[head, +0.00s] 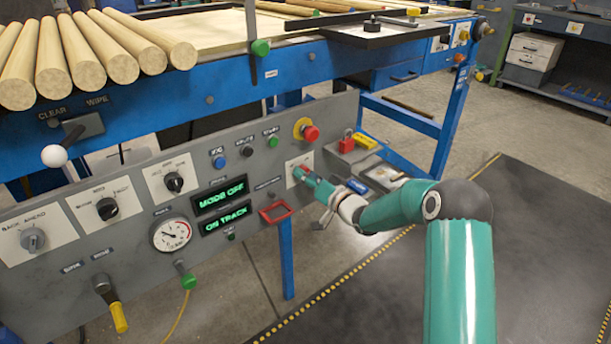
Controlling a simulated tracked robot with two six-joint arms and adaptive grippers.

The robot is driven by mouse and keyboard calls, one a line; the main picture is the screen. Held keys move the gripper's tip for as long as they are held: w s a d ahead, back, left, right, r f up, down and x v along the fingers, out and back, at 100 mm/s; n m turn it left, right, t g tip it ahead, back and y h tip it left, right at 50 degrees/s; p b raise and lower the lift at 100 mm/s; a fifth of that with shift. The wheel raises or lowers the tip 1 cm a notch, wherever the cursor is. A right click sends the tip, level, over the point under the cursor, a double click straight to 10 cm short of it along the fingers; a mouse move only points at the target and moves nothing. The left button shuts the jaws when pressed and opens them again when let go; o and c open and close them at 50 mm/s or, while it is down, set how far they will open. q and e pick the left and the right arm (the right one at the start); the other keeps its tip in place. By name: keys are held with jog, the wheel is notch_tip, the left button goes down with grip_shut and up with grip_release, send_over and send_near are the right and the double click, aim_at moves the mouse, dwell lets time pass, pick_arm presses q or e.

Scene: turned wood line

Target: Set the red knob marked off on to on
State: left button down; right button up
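My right arm reaches in from the right, and its teal gripper (303,175) is at a small white plate (305,159) on the grey control panel, below the red mushroom button on its yellow ring (308,131). The gripper covers most of this plate. No red knob marked off and on shows clearly; one may be hidden behind the gripper. I cannot tell whether the fingers are open, shut, or touching anything. A green display (221,195) on the panel reads "MODE OFF". My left gripper is not in view.
Black knobs (174,183) (107,209) and a grey knob (33,239) sit left on the panel. A gauge (171,235), a red-framed part (275,212) and a white-ball lever (54,156) also show. Wooden rods (92,60) lie above.

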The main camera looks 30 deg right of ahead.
jog(key=shift+o, duration=1.3)
jog(key=shift+f, duration=0.15)
jog(key=shift+o, duration=0.3)
jog(key=shift+r, duration=0.2)
jog(key=s+d, duration=0.1)
jog(key=s, duration=1.1)
jog(key=shift+w, duration=0.1)
